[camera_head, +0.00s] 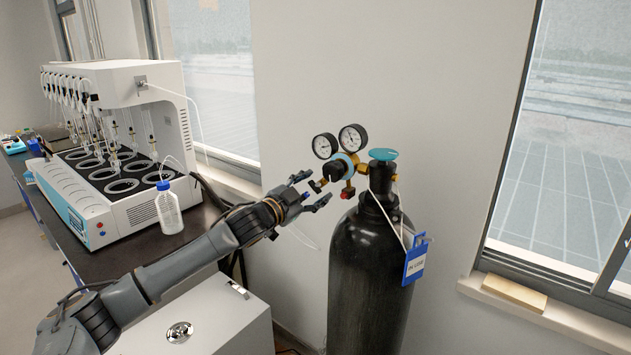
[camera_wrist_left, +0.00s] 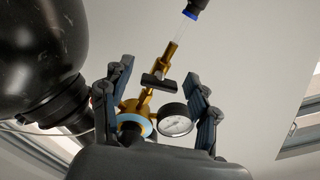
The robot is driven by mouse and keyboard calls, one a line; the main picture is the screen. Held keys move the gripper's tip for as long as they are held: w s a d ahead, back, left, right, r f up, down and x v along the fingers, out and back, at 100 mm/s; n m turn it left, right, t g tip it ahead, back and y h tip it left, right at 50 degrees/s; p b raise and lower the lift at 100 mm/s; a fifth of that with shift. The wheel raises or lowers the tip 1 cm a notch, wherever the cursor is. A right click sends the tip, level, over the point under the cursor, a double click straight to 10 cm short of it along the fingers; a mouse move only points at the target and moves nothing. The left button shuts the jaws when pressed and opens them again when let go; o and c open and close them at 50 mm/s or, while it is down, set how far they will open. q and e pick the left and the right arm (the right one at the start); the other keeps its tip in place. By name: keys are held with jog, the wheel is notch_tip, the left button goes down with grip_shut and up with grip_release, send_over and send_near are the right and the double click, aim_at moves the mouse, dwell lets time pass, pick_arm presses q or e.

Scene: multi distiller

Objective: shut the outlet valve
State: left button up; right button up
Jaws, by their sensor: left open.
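The black cylinder (camera_head: 370,265) stands upright against the wall, with a brass regulator, two round gauges and a teal hand wheel (camera_head: 383,154) on top. The outlet valve (camera_head: 316,186) is on the regulator's left side. In the left wrist view its dark bar-shaped handle (camera_wrist_left: 158,82) sits across the brass outlet pipe. My left gripper (camera_head: 313,190) is open, with its fingers around the outlet valve in the head view. In the wrist view the handle lies between the spread fingers (camera_wrist_left: 158,75), with gaps on both sides. My right gripper is not in view.
A white multi-distiller (camera_head: 125,140) and a blue-capped bottle (camera_head: 168,208) stand on the dark bench at left. A white cabinet (camera_head: 215,320) is below my left arm. A blue tag (camera_head: 415,260) hangs from the cylinder. A clear tube with a blue fitting (camera_wrist_left: 190,14) continues from the outlet.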

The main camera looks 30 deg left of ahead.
pick_arm(q)
jog(key=shift+w, duration=0.35)
jog(key=shift+c, duration=0.3)
jog(key=c, duration=1.1)
jog(key=shift+r+m+p, duration=0.15)
jog(key=shift+m+p, duration=0.45)
jog(key=shift+m, duration=0.3)
jog(key=o, duration=1.2)
jog(key=shift+c, duration=0.2)
